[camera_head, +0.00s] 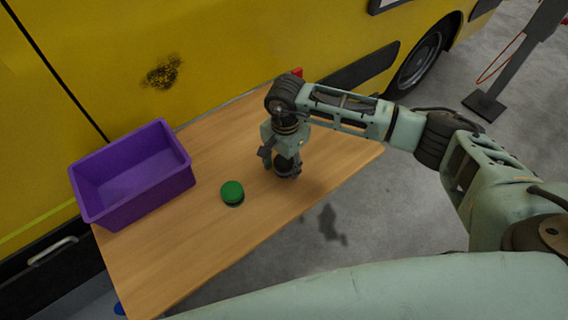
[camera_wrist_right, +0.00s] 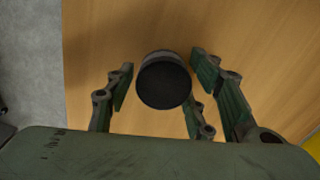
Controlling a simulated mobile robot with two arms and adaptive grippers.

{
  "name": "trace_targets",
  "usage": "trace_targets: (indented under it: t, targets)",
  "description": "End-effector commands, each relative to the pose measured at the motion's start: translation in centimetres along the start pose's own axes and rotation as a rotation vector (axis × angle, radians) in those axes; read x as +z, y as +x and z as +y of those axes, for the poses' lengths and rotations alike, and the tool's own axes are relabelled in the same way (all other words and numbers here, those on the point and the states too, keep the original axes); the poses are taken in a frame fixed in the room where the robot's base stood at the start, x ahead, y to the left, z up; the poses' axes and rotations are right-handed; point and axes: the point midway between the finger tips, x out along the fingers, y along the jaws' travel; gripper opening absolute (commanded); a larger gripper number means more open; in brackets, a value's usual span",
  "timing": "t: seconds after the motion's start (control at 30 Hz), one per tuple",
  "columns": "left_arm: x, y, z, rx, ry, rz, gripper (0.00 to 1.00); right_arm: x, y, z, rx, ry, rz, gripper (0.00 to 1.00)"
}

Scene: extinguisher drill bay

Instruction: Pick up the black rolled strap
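The black rolled strap (camera_head: 283,169) stands on the wooden table, mostly hidden by my right gripper (camera_head: 280,160) in the head view. In the right wrist view the strap (camera_wrist_right: 164,82) shows as a dark round disc with a greyish side, between the fingers. My right gripper points down over it with its fingers spread. A gap shows between the left finger and the strap; the right-hand fingers are close to it, and I cannot tell if they touch. My left gripper is not in view.
A green round object (camera_head: 232,192) sits on the table (camera_head: 190,245) left of my right gripper. An empty purple bin (camera_head: 140,195) stands at the table's left end. A small red object (camera_head: 297,72) shows partly behind my arm. A yellow vehicle (camera_head: 220,50) borders the table's back.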

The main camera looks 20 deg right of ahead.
Motion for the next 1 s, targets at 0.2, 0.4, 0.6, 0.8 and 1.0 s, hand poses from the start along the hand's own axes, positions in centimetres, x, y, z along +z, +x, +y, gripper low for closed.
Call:
trace_targets:
  t: [0.2,0.4,0.6,0.8,1.0]
  targets:
    - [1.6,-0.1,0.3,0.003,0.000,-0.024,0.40,0.0,0.0,0.0,0.000,0.000,0.000,0.27]
    - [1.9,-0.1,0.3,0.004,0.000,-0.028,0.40,0.0,-0.1,0.0,0.000,0.001,0.000,0.09]
    - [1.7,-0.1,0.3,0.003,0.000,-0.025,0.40,0.0,-0.1,0.0,-0.001,0.001,0.000,0.07]
    - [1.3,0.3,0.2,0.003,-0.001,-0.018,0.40,-0.1,-0.7,-0.1,-0.003,0.001,0.001,0.07]
    - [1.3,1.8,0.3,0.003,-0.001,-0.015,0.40,-0.1,-3.4,-0.2,-0.008,-0.001,0.003,0.07]
